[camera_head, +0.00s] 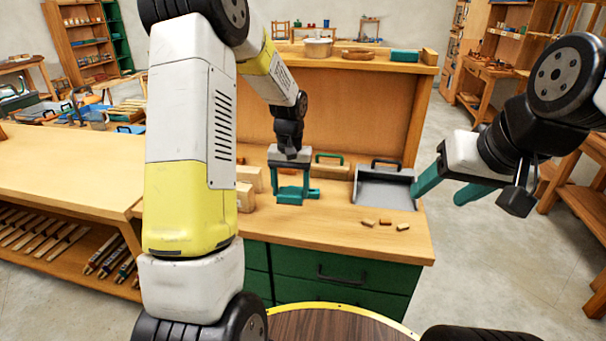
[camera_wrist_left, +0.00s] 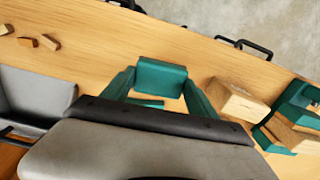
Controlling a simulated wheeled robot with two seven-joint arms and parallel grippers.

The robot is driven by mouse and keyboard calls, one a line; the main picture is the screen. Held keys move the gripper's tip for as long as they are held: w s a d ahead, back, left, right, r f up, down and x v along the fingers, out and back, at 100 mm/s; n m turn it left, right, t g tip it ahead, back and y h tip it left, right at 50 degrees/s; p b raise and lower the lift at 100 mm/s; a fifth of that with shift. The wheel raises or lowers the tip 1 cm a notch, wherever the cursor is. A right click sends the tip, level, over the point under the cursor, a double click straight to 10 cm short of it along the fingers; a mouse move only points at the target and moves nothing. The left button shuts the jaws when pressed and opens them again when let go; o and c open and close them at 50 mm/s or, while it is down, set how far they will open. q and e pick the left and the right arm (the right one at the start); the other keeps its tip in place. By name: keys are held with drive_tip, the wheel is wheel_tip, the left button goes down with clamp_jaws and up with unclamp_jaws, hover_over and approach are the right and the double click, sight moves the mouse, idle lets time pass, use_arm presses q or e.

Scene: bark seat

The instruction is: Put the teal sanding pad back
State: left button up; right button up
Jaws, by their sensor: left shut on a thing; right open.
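My left gripper (camera_head: 291,193) has teal fingers and reaches down to the workbench top. It is shut on a teal block, which I take as the teal sanding pad (camera_wrist_left: 161,76); this sits between the fingertips in the left wrist view. In the head view the block is hard to separate from the fingers, and I cannot tell whether it touches the bench. My right gripper (camera_head: 450,188) is open and empty, to the right of the bench. A similar teal block (camera_head: 405,56) lies on the raised back shelf.
A grey dustpan (camera_head: 385,190) lies right of the left gripper, with small wood pieces (camera_head: 386,222) in front. Wooden blocks (camera_head: 246,190) stand to its left. The left wrist view also shows teal pieces (camera_wrist_left: 300,95) beside wood blocks. The bench's front middle is clear.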

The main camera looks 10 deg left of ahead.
use_arm(q)
drive_tip(key=shift+f, duration=3.1)
drive_tip(key=shift+f, duration=0.3)
drive_tip(key=o, duration=1.5)
drive_tip(key=shift+o, duration=0.2)
drive_tip(key=shift+r, duration=3.55)
